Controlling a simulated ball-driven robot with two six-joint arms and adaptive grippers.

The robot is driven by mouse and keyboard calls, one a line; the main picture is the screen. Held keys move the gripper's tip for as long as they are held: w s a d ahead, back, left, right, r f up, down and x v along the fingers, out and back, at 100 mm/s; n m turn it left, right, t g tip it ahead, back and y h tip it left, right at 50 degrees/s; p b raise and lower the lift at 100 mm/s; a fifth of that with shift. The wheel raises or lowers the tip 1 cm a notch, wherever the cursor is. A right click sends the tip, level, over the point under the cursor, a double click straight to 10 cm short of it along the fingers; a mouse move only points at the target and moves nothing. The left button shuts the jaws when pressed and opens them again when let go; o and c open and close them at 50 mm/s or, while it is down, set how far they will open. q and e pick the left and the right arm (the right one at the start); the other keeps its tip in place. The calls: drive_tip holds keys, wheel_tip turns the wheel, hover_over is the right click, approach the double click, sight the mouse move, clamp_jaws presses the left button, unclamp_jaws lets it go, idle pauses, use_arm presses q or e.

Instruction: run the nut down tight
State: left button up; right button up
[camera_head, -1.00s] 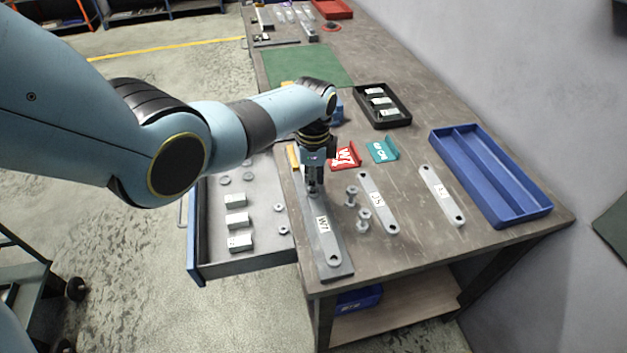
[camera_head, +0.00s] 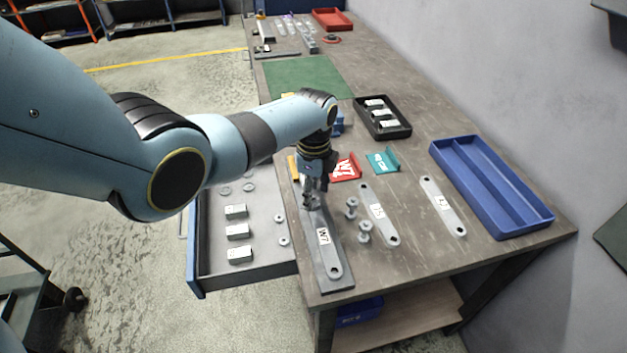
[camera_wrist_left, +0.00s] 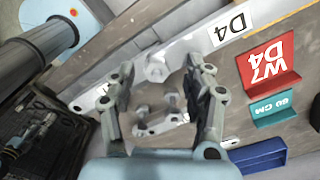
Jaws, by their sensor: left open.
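My left gripper (camera_head: 312,203) points down over the far part of a grey strap labelled W7 (camera_head: 334,266), on a flat bar near the bench's left edge. In the left wrist view my left gripper (camera_wrist_left: 160,70) is open. Its fingers stand on either side of a grey nut (camera_wrist_left: 156,72), which looks hexagonal, with a visible gap to each. The nut sits on a strap (camera_wrist_left: 195,43) with a D4 label. Whether the nut is seated tight cannot be told. In the head view the gripper hides it. My right gripper is not in view.
Loose bolts (camera_head: 364,231) stand right of the strap. Two more straps (camera_head: 386,225) (camera_head: 440,205) lie beyond. A red sign (camera_head: 346,168) and teal sign (camera_head: 384,160) stand behind. An open drawer (camera_head: 262,232) is at left, a blue tray (camera_head: 529,214) at right.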

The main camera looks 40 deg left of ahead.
use_arm(q)
wheel_tip(320, 180, up, 12)
idle(0.4)
